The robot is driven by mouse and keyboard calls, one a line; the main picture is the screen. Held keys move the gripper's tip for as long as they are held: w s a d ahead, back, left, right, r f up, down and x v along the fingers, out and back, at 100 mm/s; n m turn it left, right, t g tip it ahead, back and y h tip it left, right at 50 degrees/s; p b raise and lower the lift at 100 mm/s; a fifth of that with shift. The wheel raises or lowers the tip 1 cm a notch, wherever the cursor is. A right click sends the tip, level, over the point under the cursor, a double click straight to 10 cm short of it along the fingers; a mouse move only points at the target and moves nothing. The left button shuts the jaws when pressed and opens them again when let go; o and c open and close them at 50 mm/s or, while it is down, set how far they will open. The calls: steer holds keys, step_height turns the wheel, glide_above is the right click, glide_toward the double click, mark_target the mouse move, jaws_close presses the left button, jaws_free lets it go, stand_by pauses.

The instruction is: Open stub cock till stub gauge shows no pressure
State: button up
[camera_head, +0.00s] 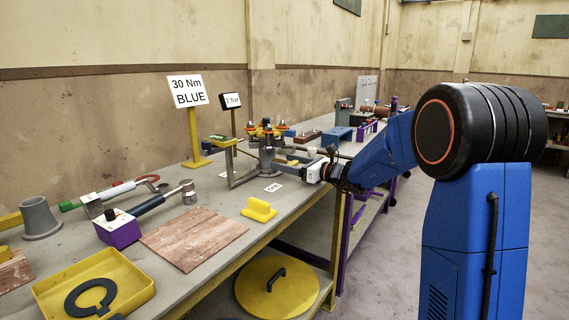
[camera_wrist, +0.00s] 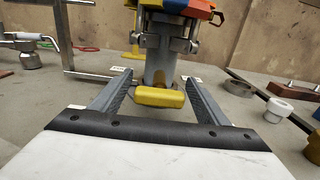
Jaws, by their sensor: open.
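My gripper (camera_wrist: 157,78) is open in the wrist view, its two grey fingers pointing toward a grey upright pipe fitting (camera_wrist: 160,62). A yellow rounded handle (camera_wrist: 160,97), possibly the stub cock, shows low between the fingers, with a gap on each side. Whether the fingers touch it I cannot tell, but they are not closed on it. In the head view my gripper (camera_head: 303,172) is beside the pipe assembly (camera_head: 267,155) on the bench. The assembly carries coloured parts on top. I cannot make out a stub gauge dial or its reading.
A "30 Nm BLUE" sign (camera_head: 188,92) and a "2 bar" sign (camera_head: 230,101) stand behind. A yellow block (camera_head: 259,209), torque wrench (camera_head: 150,204) and yellow tray (camera_head: 52,292) lie nearer on the bench. A white cup-like part (camera_wrist: 278,110) is right of my gripper.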

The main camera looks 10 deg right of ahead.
steer(key=shift+w+a, duration=0.4)
steer(key=c, duration=1.1)
steer(key=shift+o, duration=0.3)
steer(key=shift+s+n, duration=0.1)
steer(key=shift+n, duration=2.2)
steer(key=o, duration=1)
steer(key=shift+o, duration=0.2)
steer(key=v, duration=1.7)
